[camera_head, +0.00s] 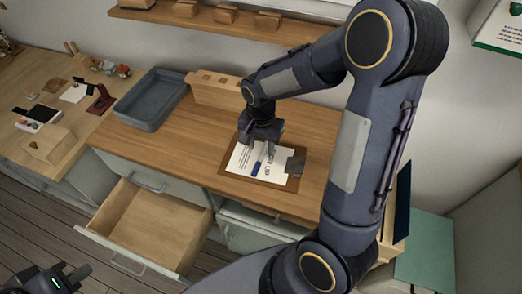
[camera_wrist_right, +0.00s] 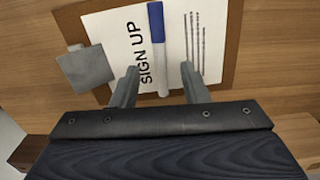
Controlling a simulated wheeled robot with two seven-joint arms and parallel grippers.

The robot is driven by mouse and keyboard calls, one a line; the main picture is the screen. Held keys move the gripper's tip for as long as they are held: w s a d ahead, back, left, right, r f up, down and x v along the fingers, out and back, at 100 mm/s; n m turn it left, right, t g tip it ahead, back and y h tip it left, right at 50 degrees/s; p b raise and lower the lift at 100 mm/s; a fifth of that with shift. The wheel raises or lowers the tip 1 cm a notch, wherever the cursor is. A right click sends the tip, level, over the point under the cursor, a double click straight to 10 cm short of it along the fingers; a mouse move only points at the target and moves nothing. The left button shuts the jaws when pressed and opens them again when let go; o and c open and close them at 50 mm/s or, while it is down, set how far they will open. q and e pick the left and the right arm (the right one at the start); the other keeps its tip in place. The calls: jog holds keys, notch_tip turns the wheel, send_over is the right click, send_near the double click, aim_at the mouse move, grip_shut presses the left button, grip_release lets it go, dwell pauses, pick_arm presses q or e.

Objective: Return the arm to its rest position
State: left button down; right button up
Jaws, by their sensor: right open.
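My right gripper (camera_head: 262,153) is over the clipboard on the wooden counter. In the right wrist view its fingers (camera_wrist_right: 160,88) are apart with nothing clamped between them. A blue and white marker (camera_wrist_right: 157,38) lies on the "SIGN UP" sheet (camera_wrist_right: 118,30), in line with the gap between the fingers. The marker (camera_head: 257,168) and sheet (camera_head: 240,158) also show in the head view. The brown clipboard (camera_head: 228,178) has a grey clip (camera_head: 296,164). My left gripper (camera_head: 70,278) is at the lower left, away from the counter, its fingers apart and empty.
A grey tray (camera_head: 150,98) and a wooden block organiser (camera_head: 213,92) stand behind left of the clipboard. An open, empty drawer (camera_head: 150,225) juts out below the counter. A shelf (camera_head: 215,22) runs along the wall. A side desk (camera_head: 40,110) holds small items.

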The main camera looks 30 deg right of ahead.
jog(key=shift+r, duration=1.95)
